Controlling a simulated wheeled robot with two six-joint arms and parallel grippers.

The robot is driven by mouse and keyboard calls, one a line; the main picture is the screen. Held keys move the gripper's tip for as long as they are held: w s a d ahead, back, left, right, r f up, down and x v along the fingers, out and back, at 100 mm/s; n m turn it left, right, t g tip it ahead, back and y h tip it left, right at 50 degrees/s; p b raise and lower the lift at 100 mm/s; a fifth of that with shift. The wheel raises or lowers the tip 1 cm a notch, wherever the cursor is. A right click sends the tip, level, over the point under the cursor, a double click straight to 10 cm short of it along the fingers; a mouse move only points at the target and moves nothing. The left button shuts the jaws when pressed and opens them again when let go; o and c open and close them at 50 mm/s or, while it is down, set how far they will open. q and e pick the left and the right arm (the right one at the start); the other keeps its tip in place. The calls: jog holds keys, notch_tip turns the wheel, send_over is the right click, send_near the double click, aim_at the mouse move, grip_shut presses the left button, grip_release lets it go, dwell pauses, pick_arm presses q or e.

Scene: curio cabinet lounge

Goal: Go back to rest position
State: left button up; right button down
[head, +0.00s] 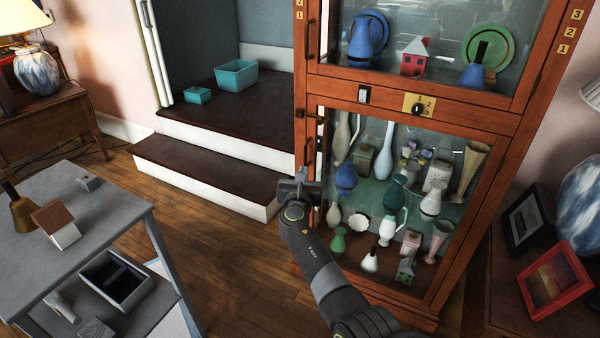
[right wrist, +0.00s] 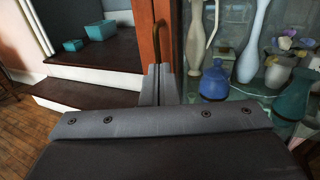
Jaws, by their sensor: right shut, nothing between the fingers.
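My right gripper (head: 303,178) is in front of the left edge of the wooden curio cabinet (head: 455,110), near the lower glass door. It also shows in the right wrist view (right wrist: 158,84), where its fingers are together with nothing between them. A door handle (right wrist: 187,44) shows just beyond the fingertips; I cannot tell whether they touch it. The lower door shows vases and small figures behind it, among them a blue vase (right wrist: 214,80). My left gripper is not in view.
A grey table (head: 120,215) with a bell (head: 20,212) and a small house (head: 57,225) stands at the left. Dark steps (head: 205,172) hold two teal boxes (head: 236,76). Picture frames (head: 552,284) stand at the right. Wooden floor (head: 225,260) is clear between table and cabinet.

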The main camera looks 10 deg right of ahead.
jog(key=s+d+f+m+g+h, duration=0.1)
jog(key=s+d+f+m+g, duration=0.4)
jog(key=s+d+f+m, duration=0.65)
jog(key=s+d+f+m+g+h, duration=0.1)
jog(key=s+d+f+m+g, duration=0.55)
jog(key=s+f, duration=0.8)
jog(key=s+f+m+g+y, duration=0.2)
jog(key=s+m+g+y, duration=0.35)
jog(key=s+m, duration=1.9)
pick_arm(q)
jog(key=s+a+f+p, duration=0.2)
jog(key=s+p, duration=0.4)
jog(key=p, duration=0.4)
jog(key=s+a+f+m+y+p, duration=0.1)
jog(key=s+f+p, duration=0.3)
jog(key=p, duration=0.5)
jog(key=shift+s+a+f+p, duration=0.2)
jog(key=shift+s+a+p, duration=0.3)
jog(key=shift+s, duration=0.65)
pick_arm(e)
jog(key=s+d+f+n, duration=0.1)
jog(key=s+f+n, duration=0.2)
jog(key=s, duration=0.6)
jog(key=s+d+f+n, duration=0.2)
jog(key=s+n, duration=0.3)
jog(key=s, duration=0.5)
jog(key=shift+f+n+t, duration=0.3)
jog(key=shift+f+n, duration=0.05)
jog(key=shift+f, duration=0.4)
